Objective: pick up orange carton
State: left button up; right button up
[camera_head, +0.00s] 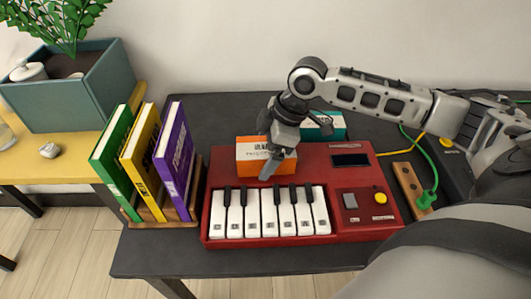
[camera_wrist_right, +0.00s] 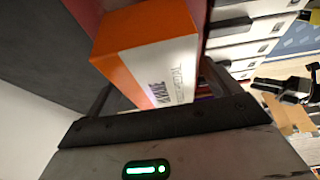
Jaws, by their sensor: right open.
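The orange carton (camera_head: 250,157) is orange with a white printed band and rests on the back left of the red toy keyboard (camera_head: 351,205). My right gripper (camera_head: 275,150) comes in from the right, and one finger hangs in front of the carton in the head view. In the right wrist view the carton (camera_wrist_right: 150,52) lies just past the gripper, its lower end between the two open fingers (camera_wrist_right: 160,95). Whether a finger touches it I cannot tell.
Green, yellow and purple books (camera_head: 173,155) stand in a wooden rack left of the keyboard. A teal box (camera_head: 330,131) is behind my gripper. A wooden strip (camera_head: 407,182) and a green cable (camera_head: 424,165) lie to the right. The dark table (camera_head: 228,130) is bare behind the carton.

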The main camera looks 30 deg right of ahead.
jog(key=c, duration=1.2)
